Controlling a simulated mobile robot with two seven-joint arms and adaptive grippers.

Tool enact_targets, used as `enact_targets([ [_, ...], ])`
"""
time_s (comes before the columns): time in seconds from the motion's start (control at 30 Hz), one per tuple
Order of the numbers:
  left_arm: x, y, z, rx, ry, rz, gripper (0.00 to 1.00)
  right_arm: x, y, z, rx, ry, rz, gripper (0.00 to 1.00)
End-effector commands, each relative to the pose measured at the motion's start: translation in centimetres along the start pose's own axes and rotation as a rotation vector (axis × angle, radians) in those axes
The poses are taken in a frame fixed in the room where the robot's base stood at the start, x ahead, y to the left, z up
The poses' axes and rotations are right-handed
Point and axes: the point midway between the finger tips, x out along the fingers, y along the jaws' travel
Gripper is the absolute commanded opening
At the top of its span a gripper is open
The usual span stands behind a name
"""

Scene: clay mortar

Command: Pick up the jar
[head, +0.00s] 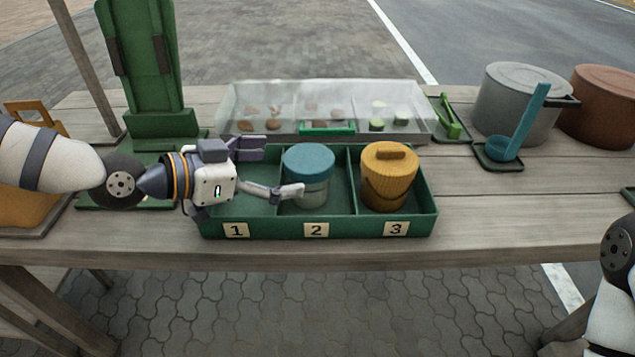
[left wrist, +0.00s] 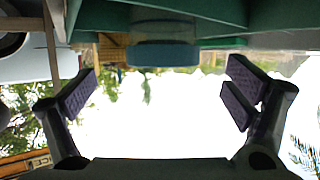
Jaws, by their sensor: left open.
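The jar (head: 308,175) has a blue lid and a clear body and stands upright in compartment 2 of the green tray (head: 268,228). My left gripper (head: 277,167) is open and empty just left of the jar, over the tray. Its nearer finger reaches in front of the jar's lower left side; I cannot tell whether it touches. In the left wrist view the jar (left wrist: 163,53) appears upside down, centred ahead between the spread fingers of the gripper (left wrist: 160,90). My right gripper is out of view; only part of that arm shows at the right edge.
A yellow lidded pot (head: 389,180) stands in compartment 3, close to the jar's right. A clear-covered case (head: 230,108) lies behind the tray. A grey pot (head: 510,105), a brown pot (head: 598,108) and a blue ladle (head: 528,125) stand at the right. The table's right front is clear.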

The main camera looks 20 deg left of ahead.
Motion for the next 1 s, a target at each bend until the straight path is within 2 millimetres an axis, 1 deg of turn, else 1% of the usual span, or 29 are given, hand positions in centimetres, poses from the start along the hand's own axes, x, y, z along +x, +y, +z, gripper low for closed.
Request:
enact_targets([
  [0.03, 1.0, 0.0, 0.6, -0.002, -0.008, 0.003, 0.96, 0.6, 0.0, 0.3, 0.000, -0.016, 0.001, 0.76],
  [0.17, 2.4, -0.1, 0.0, 0.000, -0.002, 0.002, 0.96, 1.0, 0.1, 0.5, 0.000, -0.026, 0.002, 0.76],
  [0.3, 5.2, -0.3, -0.4, -0.001, -0.003, 0.002, 0.96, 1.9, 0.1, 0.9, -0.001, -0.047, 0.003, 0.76],
  [0.4, 6.5, -0.3, -0.6, -0.001, -0.001, 0.001, 0.96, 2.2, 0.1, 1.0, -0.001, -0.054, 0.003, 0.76],
  [0.5, 6.8, -0.4, -0.8, -0.001, 0.004, -0.001, 0.96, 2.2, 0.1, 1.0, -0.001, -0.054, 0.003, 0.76],
  [0.63, 6.7, -0.4, -1.0, 0.000, 0.005, -0.001, 0.96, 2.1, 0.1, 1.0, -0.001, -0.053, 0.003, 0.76],
  [0.67, 6.7, -0.4, -1.0, 0.000, 0.005, -0.001, 0.94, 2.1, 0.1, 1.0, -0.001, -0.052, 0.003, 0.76],
  [0.7, 6.7, -0.4, -1.0, 0.000, 0.005, -0.001, 0.85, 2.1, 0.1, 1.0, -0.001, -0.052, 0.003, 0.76],
  [0.77, 6.7, -0.4, -1.0, 0.000, 0.005, -0.001, 0.71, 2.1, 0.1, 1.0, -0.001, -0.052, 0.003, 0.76],
  [0.8, 6.7, -0.4, -1.0, 0.000, 0.005, -0.001, 0.62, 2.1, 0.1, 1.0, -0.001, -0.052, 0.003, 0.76],
  [0.87, 6.7, -0.4, -1.0, 0.000, 0.004, -0.001, 0.48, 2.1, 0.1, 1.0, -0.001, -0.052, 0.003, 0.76],
  [0.9, 6.7, -0.4, -1.0, 0.000, 0.004, -0.001, 0.39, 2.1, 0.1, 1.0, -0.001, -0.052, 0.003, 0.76],
  [0.93, 6.7, -0.4, -1.0, 0.000, 0.004, -0.001, 0.35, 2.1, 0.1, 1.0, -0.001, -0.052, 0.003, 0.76],
  [1.0, 6.7, -0.4, -1.0, 0.000, 0.004, -0.001, 0.35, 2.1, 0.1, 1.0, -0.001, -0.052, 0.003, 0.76],
])
